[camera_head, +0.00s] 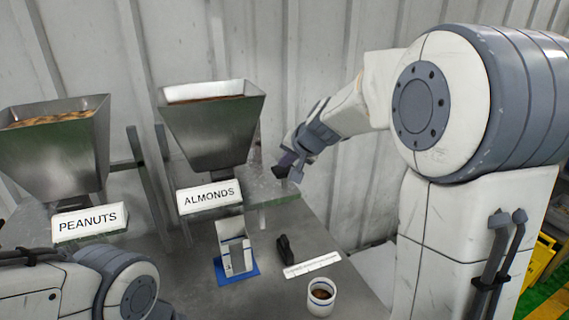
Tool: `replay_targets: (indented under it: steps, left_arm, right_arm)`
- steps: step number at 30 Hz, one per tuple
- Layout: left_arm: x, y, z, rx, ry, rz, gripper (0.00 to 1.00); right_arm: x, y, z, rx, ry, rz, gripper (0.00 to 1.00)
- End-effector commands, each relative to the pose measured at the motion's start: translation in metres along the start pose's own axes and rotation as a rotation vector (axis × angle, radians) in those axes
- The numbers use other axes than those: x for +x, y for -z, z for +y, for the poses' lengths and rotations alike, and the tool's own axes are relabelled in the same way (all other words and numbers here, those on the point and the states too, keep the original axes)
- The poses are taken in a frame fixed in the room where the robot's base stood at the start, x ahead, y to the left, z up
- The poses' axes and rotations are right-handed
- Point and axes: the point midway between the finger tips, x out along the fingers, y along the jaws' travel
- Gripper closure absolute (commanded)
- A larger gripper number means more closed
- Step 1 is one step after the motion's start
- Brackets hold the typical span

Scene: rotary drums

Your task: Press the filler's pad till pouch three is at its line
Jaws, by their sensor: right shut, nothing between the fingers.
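The filler's ALMONDS hopper (213,135) is a steel funnel with brown contents at its top and a white label plate (209,196) below. A pale pouch (236,255) with blue lines stands upright on a blue mat (253,272) below the hopper. Its fill level is too small to tell. My right gripper (290,170) is shut and empty, above a pale, green-edged plate (266,197) right of the hopper. I cannot tell whether it touches anything there, nor pick out the pad. My left arm enters at lower left; its gripper is not in view.
A PEANUTS hopper (57,150) stands at left. On the grey table, a black object (285,250), a white strip (312,265) and a white cup with brown contents (321,297) lie right of the pouch. A corrugated wall (330,200) closes the back.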

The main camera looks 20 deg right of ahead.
Motion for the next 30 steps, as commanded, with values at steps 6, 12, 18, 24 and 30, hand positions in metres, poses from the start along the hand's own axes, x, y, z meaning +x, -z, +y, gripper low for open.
replay_targets:
  steps: [6, 12, 18, 24, 30]
  left_arm:
    - [-0.013, 0.001, 0.001, 0.000, 0.000, 0.000, 0.50]
    - [-0.012, 0.001, 0.001, 0.000, 0.000, 0.000, 0.50]
    - [-0.013, 0.001, 0.001, 0.000, 0.000, 0.000, 0.50]
    - [-0.027, 0.001, 0.002, 0.000, 0.000, 0.000, 0.50]
    - [-0.045, 0.002, 0.003, 0.000, 0.000, 0.000, 0.50]
  right_arm:
    - [-0.010, 0.007, -0.007, 0.000, 0.000, 0.000, 1.00]
    - [-0.010, 0.008, -0.007, -0.001, 0.000, 0.000, 1.00]
    - [-0.011, 0.009, -0.008, 0.000, 0.000, 0.001, 1.00]
    - [-0.022, 0.017, -0.016, -0.001, 0.001, 0.002, 1.00]
    - [-0.037, 0.027, -0.027, 0.000, 0.001, 0.002, 1.00]
